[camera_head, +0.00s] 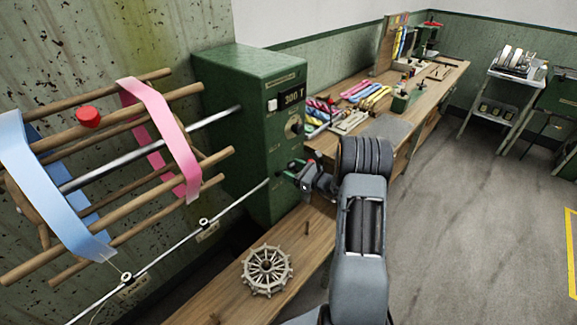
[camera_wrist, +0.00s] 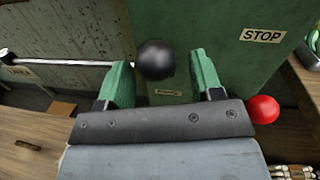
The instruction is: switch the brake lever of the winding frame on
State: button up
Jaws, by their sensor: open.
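The winding frame's green cabinet (camera_head: 255,120) stands by the wall, with a reel (camera_head: 120,150) of wooden bars on its left. In the wrist view, a black ball knob (camera_wrist: 155,60) shows between my gripper's open green fingers (camera_wrist: 158,80), in front of the green cabinet face (camera_wrist: 170,30). Whether the fingers touch it is not clear. A red ball knob (camera_wrist: 263,109) is to the right of the fingers, below a STOP label (camera_wrist: 263,34). Which knob belongs to the brake lever is not certain. In the head view, my gripper (camera_head: 289,168) is beside the cabinet's lower right.
A thin metal rod (camera_head: 165,251) runs below the reel toward the cabinet. A pale spoked wheel (camera_head: 266,270) lies on the low wooden bench (camera_head: 215,300). A workbench (camera_head: 440,75) with tools and coloured skeins extends behind. The floor (camera_head: 470,200) at right is clear.

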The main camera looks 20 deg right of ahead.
jog(key=shift+x, duration=1.05)
grip_shut()
jog(key=shift+f, duration=0.1)
